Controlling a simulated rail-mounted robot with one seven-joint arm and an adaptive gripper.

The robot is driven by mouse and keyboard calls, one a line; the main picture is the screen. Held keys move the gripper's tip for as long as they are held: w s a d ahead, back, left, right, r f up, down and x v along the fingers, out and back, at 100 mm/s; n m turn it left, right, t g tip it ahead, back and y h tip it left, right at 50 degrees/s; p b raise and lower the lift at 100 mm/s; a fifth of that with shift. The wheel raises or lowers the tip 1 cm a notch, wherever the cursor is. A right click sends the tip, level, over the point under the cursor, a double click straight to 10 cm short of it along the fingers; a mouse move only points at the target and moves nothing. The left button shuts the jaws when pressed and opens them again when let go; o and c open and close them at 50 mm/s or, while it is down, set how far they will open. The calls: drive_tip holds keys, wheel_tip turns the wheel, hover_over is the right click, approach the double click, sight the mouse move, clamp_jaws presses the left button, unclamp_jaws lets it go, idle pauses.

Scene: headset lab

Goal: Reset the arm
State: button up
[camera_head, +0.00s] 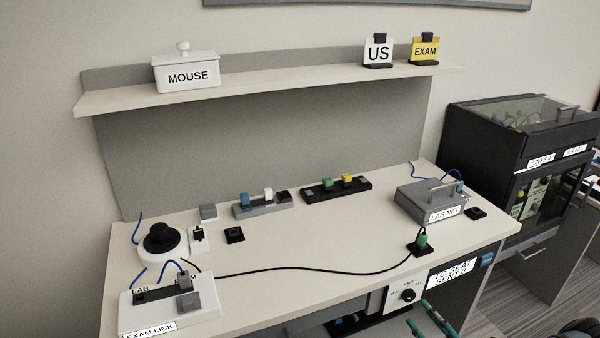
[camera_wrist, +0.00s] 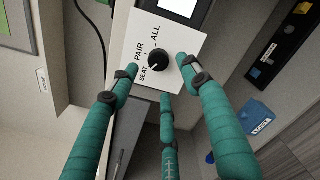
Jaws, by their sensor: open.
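My gripper (camera_head: 419,313) is at the lower right of the head view, in front of the desk's front edge, with only its teal fingers partly in frame. In the wrist view its teal fingers (camera_wrist: 157,73) are spread and hold nothing. Their tips point toward a black dial (camera_wrist: 158,62) on a white panel marked SEAT, PAIR and ALL. The tips appear beside and below the dial; I cannot tell the exact gap. The dial also shows in the head view (camera_head: 408,295), on the desk front. Its pointer direction is hard to read.
The desk (camera_head: 310,240) bears an EXAM LINK box (camera_head: 140,315), a LAB NET box (camera_head: 430,203), a black cable (camera_head: 320,268) and small plug blocks. The shelf (camera_head: 290,83) is above. A black cabinet (camera_head: 480,150) stands right. A blue block (camera_wrist: 255,115) is near the right finger's side.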

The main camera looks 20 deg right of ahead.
sight(411, 299)
drive_tip(key=w, duration=0.5)
drive_tip(key=shift+w+a, duration=0.25)
drive_tip(key=shift+a, duration=0.05)
drive_tip(key=shift+s, duration=0.1)
